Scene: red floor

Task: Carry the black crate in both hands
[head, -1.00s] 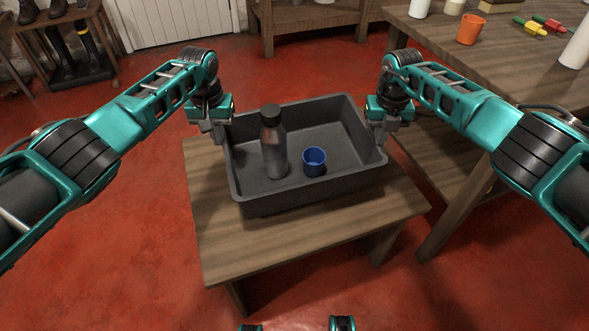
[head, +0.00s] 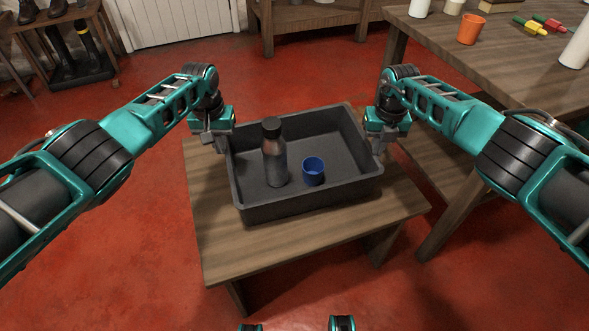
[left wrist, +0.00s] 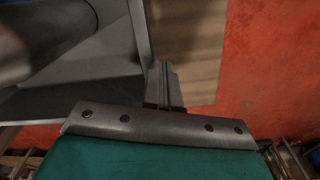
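The black crate (head: 305,204) is level just over or on the small wooden table (head: 240,262); I cannot tell whether its bottom touches. A dark grey bottle (head: 274,160) with a black cap stands upright inside, left of a blue cup (head: 313,171). My left gripper (head: 222,146) is shut on the crate's left wall; the left wrist view shows its fingers (left wrist: 164,86) close together at the rim. My right gripper (head: 379,146) is at the right wall, its fingers shut on the rim. The fingertips are partly hidden in the head view.
A large wooden table (head: 450,45) stands at the right, with an orange cup (head: 471,29) and other items. A shoe rack (head: 60,40) and another wooden table (head: 310,15) are at the back. Red floor is free at the left.

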